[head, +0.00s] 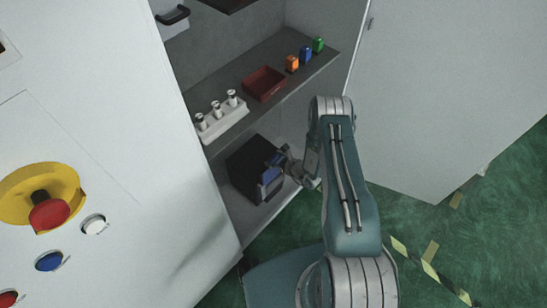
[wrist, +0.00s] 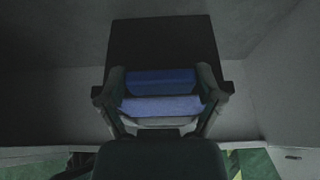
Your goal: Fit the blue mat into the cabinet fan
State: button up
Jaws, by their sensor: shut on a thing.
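The cabinet fan (head: 246,160) is a black box on the cabinet floor, under the shelf. It fills the upper middle of the wrist view (wrist: 162,42). The blue mat (head: 272,175) is at the front of the fan in the head view. In the wrist view the blue mat (wrist: 160,106) shows as a darker upper band and a lighter lower band. My gripper (head: 279,168) is shut on the mat, with one finger at each side in the wrist view (wrist: 163,92). I cannot tell whether the mat is inside the fan or just before it.
The shelf (head: 240,124) above bears a white rack (head: 222,122) with white cylinders, a red tray (head: 264,84) and small orange, blue and green pieces. The open door (head: 450,100) stands to the right. A control panel (head: 110,170) is at left.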

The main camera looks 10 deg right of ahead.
jog(key=shift+f, duration=2.95)
jog(key=o, duration=1.1)
jog(key=shift+c, duration=0.2)
jog(key=v, duration=1.2)
jog(key=shift+f, duration=0.2)
